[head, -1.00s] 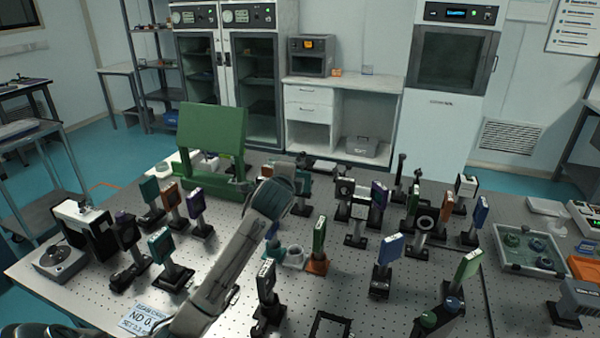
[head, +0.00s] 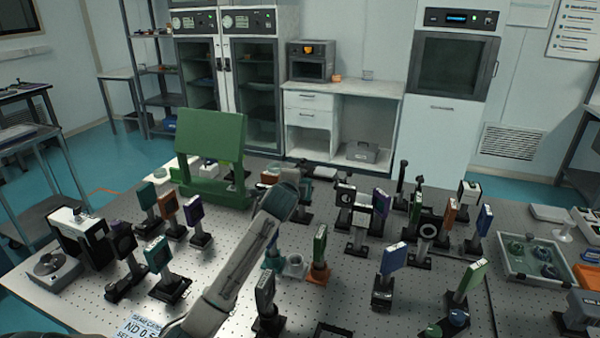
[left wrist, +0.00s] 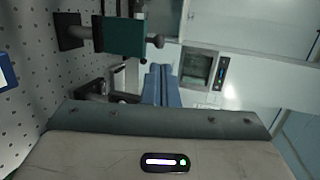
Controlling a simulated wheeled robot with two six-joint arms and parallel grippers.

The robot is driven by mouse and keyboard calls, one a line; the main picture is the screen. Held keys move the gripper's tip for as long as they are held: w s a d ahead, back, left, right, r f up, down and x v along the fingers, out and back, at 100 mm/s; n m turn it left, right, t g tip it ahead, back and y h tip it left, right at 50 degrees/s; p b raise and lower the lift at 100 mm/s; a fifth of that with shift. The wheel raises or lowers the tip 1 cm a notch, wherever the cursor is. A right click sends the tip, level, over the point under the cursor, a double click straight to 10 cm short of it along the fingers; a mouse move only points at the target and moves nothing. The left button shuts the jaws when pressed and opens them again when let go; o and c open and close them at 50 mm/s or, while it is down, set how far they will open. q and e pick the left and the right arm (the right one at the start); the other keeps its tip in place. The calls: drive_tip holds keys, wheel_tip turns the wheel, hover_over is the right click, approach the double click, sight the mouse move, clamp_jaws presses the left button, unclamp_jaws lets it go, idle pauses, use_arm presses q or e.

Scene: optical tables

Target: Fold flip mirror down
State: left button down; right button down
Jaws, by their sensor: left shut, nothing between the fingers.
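My left arm reaches up from the bottom of the head view, its wrist over the middle of the table; its fingers are hidden there. In the left wrist view the two blue fingers of my left gripper (left wrist: 160,69) are together, with nothing visible between them. A teal plate on a post (left wrist: 123,38), with a round knob at one end, is close by at the upper left, apart from the fingers. I cannot tell for sure that it is the flip mirror. In the head view a teal mount (head: 305,190) is partly hidden behind my wrist. My right gripper is not in view.
A large green stand (head: 212,150) is behind. A tray (head: 530,262) lies at the right.

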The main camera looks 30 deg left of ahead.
use_arm(q)
drive_tip(key=p+x, duration=0.2)
drive_tip(key=x, duration=0.6)
drive_tip(key=shift+w, duration=0.15)
